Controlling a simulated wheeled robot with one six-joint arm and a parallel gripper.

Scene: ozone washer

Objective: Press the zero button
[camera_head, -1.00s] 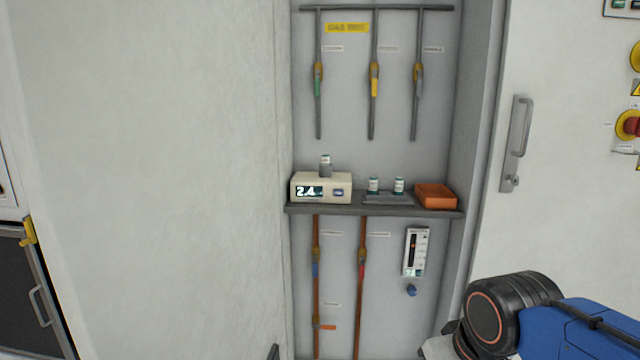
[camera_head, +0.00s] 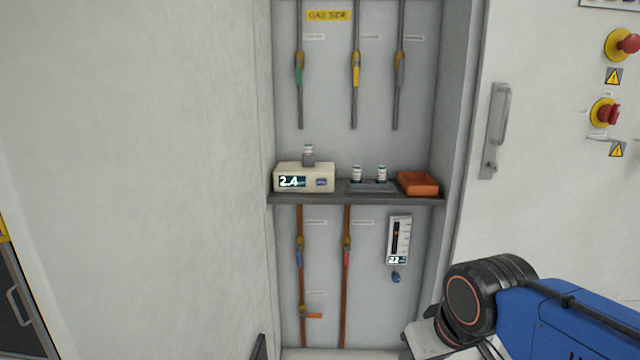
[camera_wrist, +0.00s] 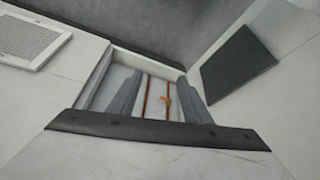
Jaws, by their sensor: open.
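A cream box-shaped meter (camera_head: 290,171) stands at the left end of a grey shelf (camera_head: 350,199) in the recess, in the head view. Its display reads 2.4. A small blue button (camera_head: 321,183) is on its front, right of the display; its label is too small to read. A small capped vial (camera_head: 308,154) stands on top of the meter. My gripper (camera_wrist: 158,88) shows in the wrist view, its two grey fingers apart with nothing between them. It is well away from the meter, which I cannot make out in the wrist view.
Two vials in a grey holder (camera_head: 373,186) and an orange tray (camera_head: 418,184) share the shelf. Valved pipes run above and below. A flow meter (camera_head: 399,239) hangs below. A door handle (camera_head: 497,130) and red stop buttons (camera_head: 607,114) are at right. A pale wall panel (camera_head: 130,180) fills the left.

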